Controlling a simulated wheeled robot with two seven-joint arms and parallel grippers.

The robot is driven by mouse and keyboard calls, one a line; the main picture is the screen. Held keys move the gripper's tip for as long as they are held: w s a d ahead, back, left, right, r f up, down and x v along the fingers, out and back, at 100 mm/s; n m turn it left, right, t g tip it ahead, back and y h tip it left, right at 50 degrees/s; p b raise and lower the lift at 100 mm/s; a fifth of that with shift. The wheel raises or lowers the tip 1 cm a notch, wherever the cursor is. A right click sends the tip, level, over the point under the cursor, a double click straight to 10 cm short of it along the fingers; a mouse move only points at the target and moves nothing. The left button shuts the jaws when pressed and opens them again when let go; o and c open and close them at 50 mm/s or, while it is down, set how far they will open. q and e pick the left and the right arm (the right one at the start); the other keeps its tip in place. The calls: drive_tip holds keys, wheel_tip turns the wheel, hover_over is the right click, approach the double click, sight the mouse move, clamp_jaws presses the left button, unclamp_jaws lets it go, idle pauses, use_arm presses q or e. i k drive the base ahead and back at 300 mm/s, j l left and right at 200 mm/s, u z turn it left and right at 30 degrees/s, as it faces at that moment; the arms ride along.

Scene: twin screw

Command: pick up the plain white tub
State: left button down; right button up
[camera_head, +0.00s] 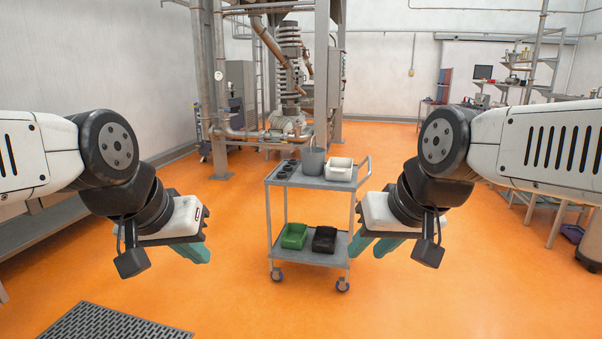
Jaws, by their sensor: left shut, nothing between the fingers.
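The plain white tub (339,169) sits on the top shelf of a grey cart (310,181), at its right end, some way ahead of me. My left gripper (197,253) is shut and empty, left of the cart and nearer to me. My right gripper (368,246) is in front of the cart's right side, apart from the tub. Its teal fingers show, but the arm partly hides them, so I cannot tell whether it is open or shut.
A grey bucket (313,160) stands left of the tub, beside dark round holders (286,169). A green bin (294,236) and a black bin (324,239) are on the lower shelf. A floor grate (115,325) lies front left. Orange floor around the cart is clear.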

sight(340, 169)
drive_tip(key=z, duration=0.4)
drive_tip(key=i+u, duration=0.1)
drive_tip(key=i, duration=0.4)
drive_tip(key=i+u, duration=0.1)
drive_tip(key=i, duration=0.35)
drive_tip(key=i+l, duration=0.15)
drive_tip(key=i, duration=0.35)
drive_tip(key=i+l+u, duration=0.15)
drive_tip(key=i, duration=0.35)
drive_tip(key=i+l+u, duration=0.1)
drive_tip(key=i, duration=0.35)
drive_tip(key=i+l+u, duration=0.1)
drive_tip(key=i, duration=0.4)
drive_tip(key=i+l+u, duration=0.1)
drive_tip(key=i+l, duration=0.2)
drive_tip(key=i, duration=0.15)
drive_tip(key=i+l, duration=0.25)
drive_tip(key=i, duration=0.2)
drive_tip(key=j+u, duration=0.05)
